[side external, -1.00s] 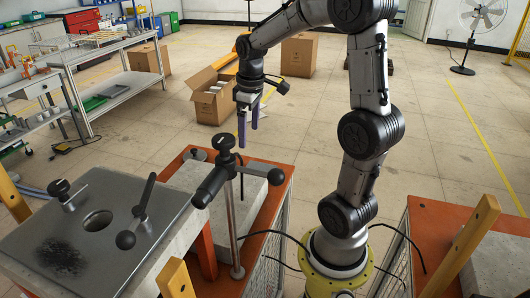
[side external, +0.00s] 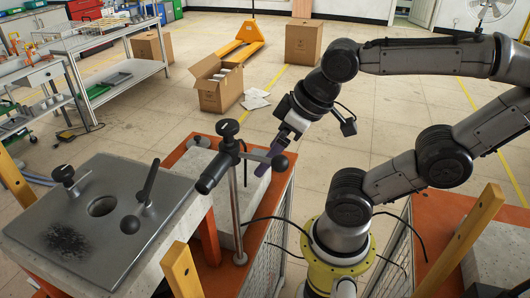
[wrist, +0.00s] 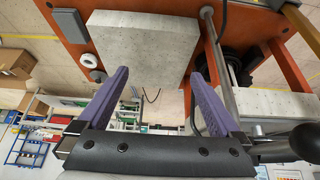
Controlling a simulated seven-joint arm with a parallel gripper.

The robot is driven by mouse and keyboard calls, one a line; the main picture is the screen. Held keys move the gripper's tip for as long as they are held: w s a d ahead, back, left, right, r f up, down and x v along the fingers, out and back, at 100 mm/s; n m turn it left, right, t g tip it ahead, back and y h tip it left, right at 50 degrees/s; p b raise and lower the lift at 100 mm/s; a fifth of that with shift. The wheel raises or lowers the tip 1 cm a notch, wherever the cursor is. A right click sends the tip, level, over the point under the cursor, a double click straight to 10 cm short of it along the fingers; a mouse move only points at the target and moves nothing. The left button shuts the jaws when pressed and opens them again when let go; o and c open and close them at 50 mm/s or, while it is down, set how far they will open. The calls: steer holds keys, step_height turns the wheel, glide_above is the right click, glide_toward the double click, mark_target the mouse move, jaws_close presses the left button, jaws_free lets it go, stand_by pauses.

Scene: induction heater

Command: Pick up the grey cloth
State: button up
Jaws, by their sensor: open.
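I cannot make out a grey cloth in either view. My gripper (side external: 276,158) is beside the clamp stand, above the orange bench, with its purple fingers pointing down and left. One finger is partly hidden behind the stand's lever. In the wrist view my gripper (wrist: 158,76) has its two purple fingers wide apart with nothing between them. A pale grey speckled block (wrist: 140,45) lies beyond the fingertips on the orange bench. The block (side external: 205,165) also shows in the side view, partly behind the stand.
The black-knobbed clamp stand (side external: 237,215) rises close to my gripper. A grey metal plate (side external: 125,190) with a round hole and upright handles is at the left front. An open cardboard box (side external: 218,95) and white sheets (side external: 257,99) are on the floor behind.

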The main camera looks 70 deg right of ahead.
steer(key=w+d+n, duration=0.6)
steer(key=w+d, duration=0.2)
steer(key=w, duration=0.2)
steer(key=s+d+f+m+g, duration=0.1)
steer(key=s+d+f+m, duration=0.2)
steer(key=d, duration=0.5)
steer(key=s+d+f+m, duration=0.25)
steer(key=d+f, duration=0.25)
steer(key=d, duration=0.3)
steer(key=shift+m, duration=0.25)
steer(key=x, duration=0.8)
steer(key=shift+w+d, duration=0.15)
steer(key=shift+w, duration=0.3)
steer(key=shift+s+x, duration=0.15)
steer(key=shift+x, duration=1.2)
steer(key=shift+s+x, duration=0.2)
steer(key=shift+x, duration=1.2)
